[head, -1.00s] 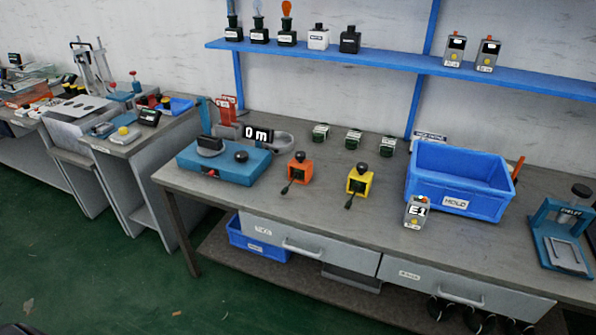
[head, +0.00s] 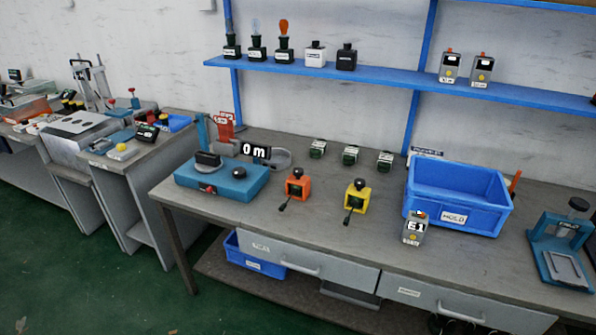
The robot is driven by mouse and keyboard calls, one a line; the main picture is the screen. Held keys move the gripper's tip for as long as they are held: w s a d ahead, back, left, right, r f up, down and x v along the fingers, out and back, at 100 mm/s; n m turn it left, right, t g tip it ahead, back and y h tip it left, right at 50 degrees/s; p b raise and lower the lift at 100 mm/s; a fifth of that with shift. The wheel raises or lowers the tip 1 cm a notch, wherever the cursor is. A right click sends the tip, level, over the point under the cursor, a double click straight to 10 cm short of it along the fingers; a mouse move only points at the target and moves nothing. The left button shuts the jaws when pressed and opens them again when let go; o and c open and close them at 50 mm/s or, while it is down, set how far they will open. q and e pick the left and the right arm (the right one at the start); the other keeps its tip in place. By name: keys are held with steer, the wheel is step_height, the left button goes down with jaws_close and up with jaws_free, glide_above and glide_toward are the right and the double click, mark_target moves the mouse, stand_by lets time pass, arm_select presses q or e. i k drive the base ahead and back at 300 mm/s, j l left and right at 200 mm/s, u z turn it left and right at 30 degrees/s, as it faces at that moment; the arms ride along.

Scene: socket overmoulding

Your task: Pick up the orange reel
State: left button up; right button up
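The orange reel (head: 298,186) is a small orange block with a black knob on top and a dark lead at its lower left. It stands upright on the grey workbench (head: 330,222), between the blue machine and a similar yellow reel (head: 356,196). Nothing touches it or hides it. Neither of my grippers shows in the head view.
A blue machine (head: 222,181) with a "0 m" display stands left of the reel. Several small green-white blocks (head: 350,155) sit behind. A blue shelf (head: 400,77) runs above.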

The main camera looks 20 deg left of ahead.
mark_target(300, 185)
steer(key=i+j, duration=1.75)
steer(key=j, duration=0.2)
steer(key=k+l, duration=0.15)
steer(key=l, duration=0.15)
steer(key=k+l, duration=0.15)
steer(key=l, duration=0.15)
